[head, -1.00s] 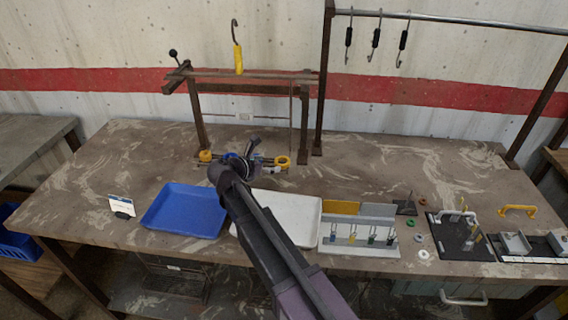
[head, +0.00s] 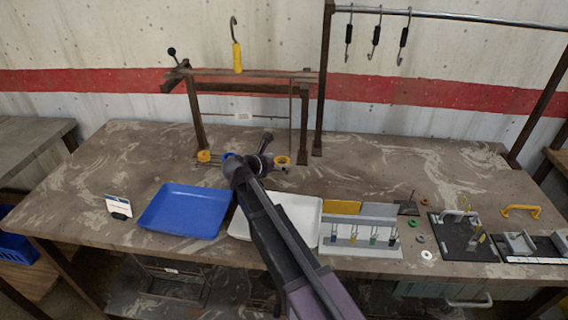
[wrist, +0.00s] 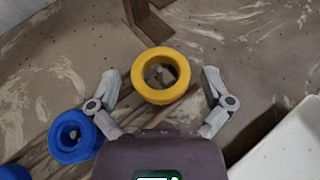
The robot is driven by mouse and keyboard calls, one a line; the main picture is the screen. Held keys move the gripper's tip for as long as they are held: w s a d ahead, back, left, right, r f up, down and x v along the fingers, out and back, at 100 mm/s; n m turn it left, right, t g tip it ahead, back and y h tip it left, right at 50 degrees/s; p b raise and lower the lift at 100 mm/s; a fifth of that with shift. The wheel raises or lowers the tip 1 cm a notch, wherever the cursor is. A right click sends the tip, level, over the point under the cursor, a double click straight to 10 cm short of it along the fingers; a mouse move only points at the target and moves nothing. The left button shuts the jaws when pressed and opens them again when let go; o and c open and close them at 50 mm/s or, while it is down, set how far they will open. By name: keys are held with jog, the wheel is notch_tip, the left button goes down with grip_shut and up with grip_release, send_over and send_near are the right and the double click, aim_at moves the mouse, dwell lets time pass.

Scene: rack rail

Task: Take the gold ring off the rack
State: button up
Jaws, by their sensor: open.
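A gold ring (wrist: 138,76) fills the middle of the wrist view, with a grey peg end showing through its hole. In the head view the gold ring (head: 283,160) sits at the right of the low rack, partly covered by my gripper. My gripper (wrist: 160,88) is open, one finger on each side of the gold ring, with visible gaps between fingers and ring. A blue ring (wrist: 70,137) is to the left of it in the wrist view, and part of another blue thing shows at the bottom left corner. Another orange-yellow ring (head: 204,156) is at the rack's left end.
A blue tray (head: 165,222) and a white tray (head: 308,222) stand in front of the rack. A brown metal frame (head: 198,115) rises around and behind the rack. A key-hook stand (head: 355,236) is at right.

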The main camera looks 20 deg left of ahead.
jog(key=c, duration=1)
jog(key=shift+r, duration=0.15)
notch_tip(320, 180, up, 4)
jog(key=p, duration=0.3)
jog(key=shift+f+p, duration=0.2)
jog(key=shift+p, duration=0.2)
jog(key=s+a, duration=0.2)
jog(key=s, duration=0.5)
jog(key=s+a+r+p, duration=0.1)
jog(key=s, duration=0.7)
jog(key=shift+s+a, duration=0.3)
jog(key=shift+a, duration=0.05)
